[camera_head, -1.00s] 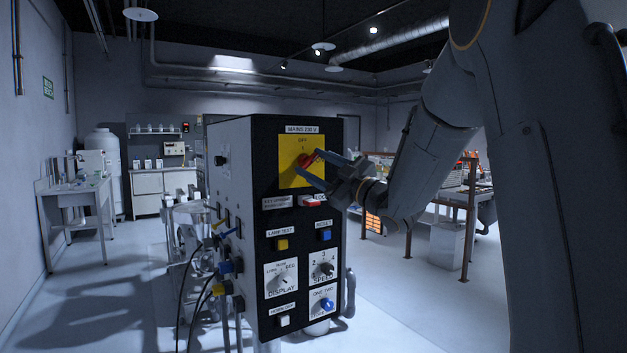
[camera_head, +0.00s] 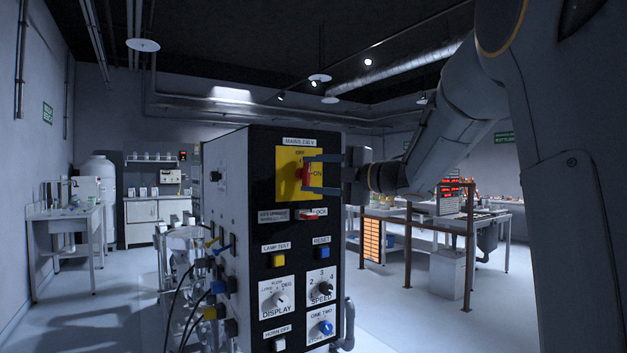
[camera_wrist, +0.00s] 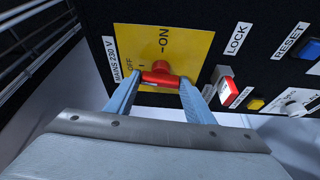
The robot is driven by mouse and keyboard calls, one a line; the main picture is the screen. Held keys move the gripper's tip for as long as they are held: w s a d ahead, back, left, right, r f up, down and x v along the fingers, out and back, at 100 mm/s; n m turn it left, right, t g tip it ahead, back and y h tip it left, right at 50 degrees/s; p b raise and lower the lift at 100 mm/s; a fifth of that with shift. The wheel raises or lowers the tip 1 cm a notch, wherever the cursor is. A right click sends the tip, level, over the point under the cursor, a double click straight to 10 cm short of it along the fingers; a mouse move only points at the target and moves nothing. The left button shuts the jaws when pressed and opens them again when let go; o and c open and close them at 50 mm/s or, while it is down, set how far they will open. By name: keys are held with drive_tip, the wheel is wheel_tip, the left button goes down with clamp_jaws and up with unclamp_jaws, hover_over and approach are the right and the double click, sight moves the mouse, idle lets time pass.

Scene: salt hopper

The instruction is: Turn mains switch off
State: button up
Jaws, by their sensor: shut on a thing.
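The red mains switch handle (camera_head: 302,173) is on a yellow plate (camera_head: 287,163) near the top of the control panel. Its bar stands about upright, in line with the OFF mark above it; the ON mark is to its right. My gripper (camera_head: 304,172) comes level from the right, one finger above the handle and one below. In the wrist view, the fingertips of my gripper (camera_wrist: 162,80) press on both ends of the red handle (camera_wrist: 161,78). The sideways look of that view puts the panel's top at the left.
Below the switch are a red lock piece (camera_head: 312,214), a yellow lamp-test button (camera_head: 277,259), a blue reset button (camera_head: 322,253) and several knobs. Cables and plugs are on the panel's left side. A brown-framed bench stands behind right.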

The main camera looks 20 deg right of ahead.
drive_tip(key=shift+n, duration=0.4)
idle(0.3)
drive_tip(key=o, duration=1.1)
drive_tip(key=shift+c, duration=0.2)
drive_tip(key=b+v, duration=0.1)
drive_tip(key=v, duration=0.7)
drive_tip(key=shift+r+b, duration=0.15)
drive_tip(key=shift+b, duration=0.25)
drive_tip(key=shift+w, duration=0.15)
